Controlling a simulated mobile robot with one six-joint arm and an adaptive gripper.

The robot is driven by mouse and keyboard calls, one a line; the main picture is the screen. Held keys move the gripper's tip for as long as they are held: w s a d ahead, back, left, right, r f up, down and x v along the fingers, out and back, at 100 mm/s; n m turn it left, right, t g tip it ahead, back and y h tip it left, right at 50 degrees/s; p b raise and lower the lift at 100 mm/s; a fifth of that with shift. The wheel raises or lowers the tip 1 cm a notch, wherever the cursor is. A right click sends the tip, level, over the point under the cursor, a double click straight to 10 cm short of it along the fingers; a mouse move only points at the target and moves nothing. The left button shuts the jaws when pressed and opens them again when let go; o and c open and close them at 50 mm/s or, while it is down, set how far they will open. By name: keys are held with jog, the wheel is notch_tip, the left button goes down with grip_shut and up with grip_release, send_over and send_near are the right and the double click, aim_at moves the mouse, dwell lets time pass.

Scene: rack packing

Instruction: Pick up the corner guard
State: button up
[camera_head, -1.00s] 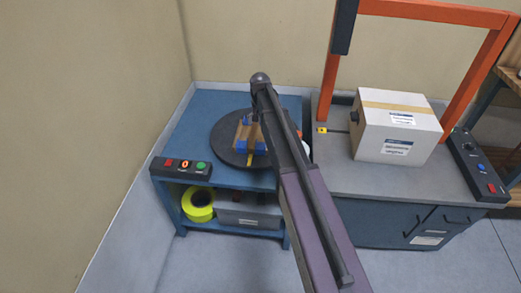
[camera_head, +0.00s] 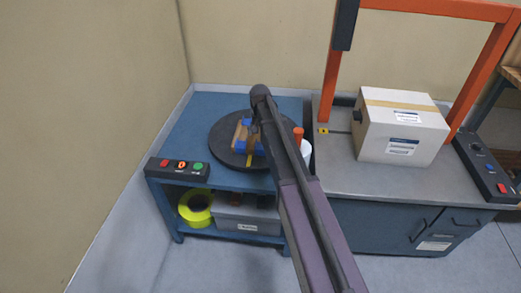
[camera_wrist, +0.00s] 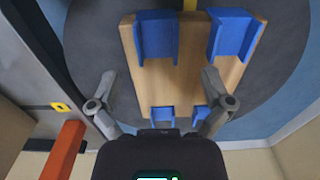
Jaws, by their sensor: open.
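Several blue corner guards (camera_wrist: 157,38) sit on a wooden board (camera_wrist: 185,85) in the wrist view; one is at the upper right (camera_wrist: 232,33) and smaller-looking ones are at the lower edge (camera_wrist: 162,115). The board also shows in the head view (camera_head: 238,134), on a dark round turntable (camera_head: 222,150). My gripper (camera_wrist: 159,74) is open, with its fingers apart on either side of the board in the wrist view and nothing between them that I can see gripped. I cannot tell its height above the board. In the head view my arm hides most of the gripper.
The turntable stands on a blue bench (camera_head: 185,125) with a button panel (camera_head: 180,168) at its front left. An orange post (camera_wrist: 66,150) and a white cylinder (camera_head: 306,150) stand close to the turntable's right. A carton (camera_head: 402,128) rests on the grey counter (camera_head: 350,172).

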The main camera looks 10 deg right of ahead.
aim_at(261, 146)
jog(key=shift+f, duration=0.1)
dwell(0.3)
jog(key=shift+s+d+f+b, duration=0.1)
jog(key=shift+d+f+b, duration=0.05)
jog(key=shift+f+b, duration=2.45)
jog(key=shift+r, duration=0.1)
jog(key=c, duration=1)
